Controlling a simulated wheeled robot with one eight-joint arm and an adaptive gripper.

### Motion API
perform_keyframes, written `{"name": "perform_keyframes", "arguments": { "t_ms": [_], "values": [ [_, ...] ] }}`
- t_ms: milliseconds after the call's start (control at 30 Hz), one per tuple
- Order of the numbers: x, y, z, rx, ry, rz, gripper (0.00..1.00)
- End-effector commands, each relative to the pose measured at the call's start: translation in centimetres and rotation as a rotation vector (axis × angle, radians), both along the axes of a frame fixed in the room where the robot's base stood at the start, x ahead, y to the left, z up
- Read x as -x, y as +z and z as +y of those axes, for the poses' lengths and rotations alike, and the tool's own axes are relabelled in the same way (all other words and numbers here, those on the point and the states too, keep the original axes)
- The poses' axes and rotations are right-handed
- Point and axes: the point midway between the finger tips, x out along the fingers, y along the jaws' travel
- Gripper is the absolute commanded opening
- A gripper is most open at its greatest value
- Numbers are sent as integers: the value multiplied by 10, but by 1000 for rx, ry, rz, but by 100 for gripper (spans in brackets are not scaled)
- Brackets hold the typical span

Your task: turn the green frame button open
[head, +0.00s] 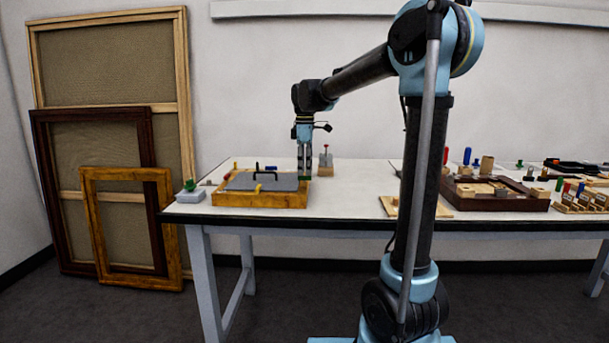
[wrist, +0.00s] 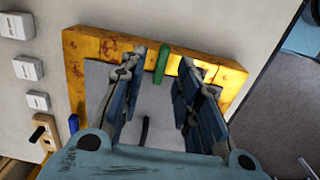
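The gilt frame (head: 262,200) lies flat on the table with a grey panel (head: 240,182) inside it. In the wrist view, the frame (wrist: 88,60) fills the middle. The green frame button (wrist: 162,63) is a slim bar lying across the frame's edge, reaching from the rim onto the panel (wrist: 97,78). My gripper (wrist: 160,60) is open above the frame, its two fingers apart, with the green button between the fingertips in the picture. In the head view, my gripper (head: 304,176) points straight down at the frame's right side. I cannot tell whether either finger touches the button.
A black handle (head: 264,179) stands on the panel. A blue button (wrist: 73,123) sits at another edge. White labelled blocks (wrist: 28,68) lie beside the frame. A block with a red-topped tool (head: 326,160) stands just behind my gripper. Wooden trays (head: 490,203) stand further right.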

Motion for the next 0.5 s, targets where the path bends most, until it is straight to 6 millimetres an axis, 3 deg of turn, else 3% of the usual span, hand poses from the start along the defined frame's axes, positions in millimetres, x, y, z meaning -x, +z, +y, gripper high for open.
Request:
{"name": "perform_keyframes", "arguments": {
  "t_ms": [200, 500],
  "values": [
    [0, -18, 0, 0, 0, 0, 30],
    [0, -22, 0, 0, 0, 0, 30]
  ]
}}
